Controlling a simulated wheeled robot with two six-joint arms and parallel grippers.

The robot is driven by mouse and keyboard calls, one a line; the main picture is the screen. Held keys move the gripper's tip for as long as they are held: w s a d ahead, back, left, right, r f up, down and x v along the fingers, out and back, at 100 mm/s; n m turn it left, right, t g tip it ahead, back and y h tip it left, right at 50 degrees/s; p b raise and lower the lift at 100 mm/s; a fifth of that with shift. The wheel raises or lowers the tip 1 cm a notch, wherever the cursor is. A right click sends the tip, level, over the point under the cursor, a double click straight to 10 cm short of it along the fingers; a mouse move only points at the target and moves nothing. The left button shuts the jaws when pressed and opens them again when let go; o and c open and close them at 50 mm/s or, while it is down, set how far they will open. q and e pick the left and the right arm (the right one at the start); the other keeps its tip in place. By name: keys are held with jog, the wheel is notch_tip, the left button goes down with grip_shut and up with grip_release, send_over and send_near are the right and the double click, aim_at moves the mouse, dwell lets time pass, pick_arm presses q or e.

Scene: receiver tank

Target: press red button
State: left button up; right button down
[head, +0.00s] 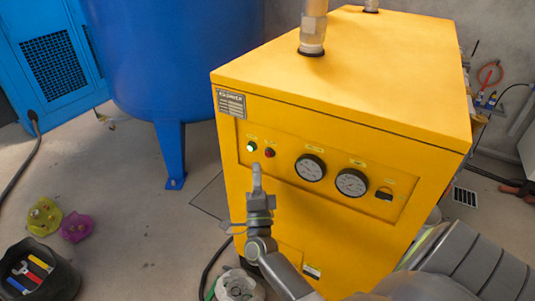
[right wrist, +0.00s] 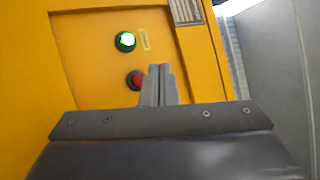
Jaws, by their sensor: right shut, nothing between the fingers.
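The red button (head: 269,153) is on the front panel of the yellow machine (head: 330,85), right of a lit green button (head: 251,146). In the right wrist view the red button (right wrist: 134,80) shows below the green one (right wrist: 125,41), its right side partly covered by my fingers. My right gripper (head: 257,170) is shut and empty, in front of the panel, just below the two buttons in the head view. In the right wrist view its fingertips (right wrist: 160,70) are beside the red button. I cannot tell whether they touch it. My left gripper is not in view.
Two round gauges (head: 310,168) and a dark switch (head: 383,194) are on the same panel. A blue tank (head: 175,60) stands left of the machine. A black tool bag (head: 62,275) and a yellow-green object (head: 44,216) are on the floor at left.

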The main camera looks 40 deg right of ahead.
aim_at(268, 154)
jog(key=shift+w+d, duration=0.25)
jog(key=shift+d, duration=0.4)
jog(key=shift+w+d, duration=0.25)
jog(key=shift+d, duration=0.35)
dwell(0.7)
jog(key=shift+d, duration=0.1)
dwell(0.4)
jog(key=shift+w+d, duration=0.15)
jog(key=shift+d, duration=0.15)
